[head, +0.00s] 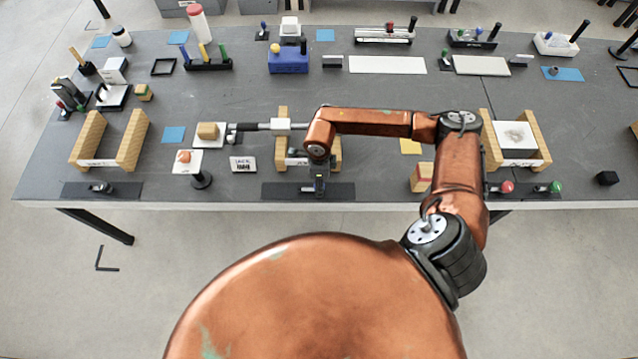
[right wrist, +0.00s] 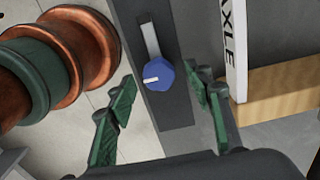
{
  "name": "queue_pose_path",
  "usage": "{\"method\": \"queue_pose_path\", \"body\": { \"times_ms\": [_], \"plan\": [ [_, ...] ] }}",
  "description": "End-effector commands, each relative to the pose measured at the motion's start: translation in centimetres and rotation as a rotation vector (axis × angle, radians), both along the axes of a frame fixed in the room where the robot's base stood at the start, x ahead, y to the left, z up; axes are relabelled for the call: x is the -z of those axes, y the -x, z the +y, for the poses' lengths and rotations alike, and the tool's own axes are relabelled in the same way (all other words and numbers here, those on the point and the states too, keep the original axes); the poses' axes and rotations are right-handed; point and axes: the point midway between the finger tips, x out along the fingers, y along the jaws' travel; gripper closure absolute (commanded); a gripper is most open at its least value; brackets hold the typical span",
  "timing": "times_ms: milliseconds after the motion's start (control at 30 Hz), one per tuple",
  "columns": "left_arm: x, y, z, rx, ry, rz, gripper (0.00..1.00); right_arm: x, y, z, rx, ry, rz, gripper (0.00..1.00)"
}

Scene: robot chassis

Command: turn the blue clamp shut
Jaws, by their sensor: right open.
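The blue clamp knob (right wrist: 162,76) shows in the right wrist view as a faceted blue knob with a white mark, on a dark grey strip (right wrist: 170,112) with a pale metal bar beyond it. My right gripper (right wrist: 160,80) is open, its green fingers on either side of the knob with gaps visible on both sides. I cannot tell its height above the knob. In the head view my right gripper (head: 319,186) points down over the dark strip (head: 342,191) at the table's front edge, and it largely hides the knob. My left gripper is not in view.
A wooden stand (head: 283,118) with a white AXLE label (right wrist: 234,50) is close beside the gripper. Red (head: 507,187) and green (head: 555,187) knobs are at the right front.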

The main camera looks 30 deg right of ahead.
Motion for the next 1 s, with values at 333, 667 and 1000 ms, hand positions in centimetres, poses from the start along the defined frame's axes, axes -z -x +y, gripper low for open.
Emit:
{"method": "queue_pose_path", "body": {
  "times_ms": [333,667,1000],
  "plan": [
    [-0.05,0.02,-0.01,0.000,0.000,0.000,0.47,1.19,0.04,0.03,0.000,-0.001,-0.001,0.53],
    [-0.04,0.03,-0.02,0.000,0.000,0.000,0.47,1.15,0.03,0.02,0.000,-0.001,-0.001,0.70],
    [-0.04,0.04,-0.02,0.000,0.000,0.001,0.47,1.12,0.00,0.00,0.001,0.000,-0.001,0.94]
  ]
}}
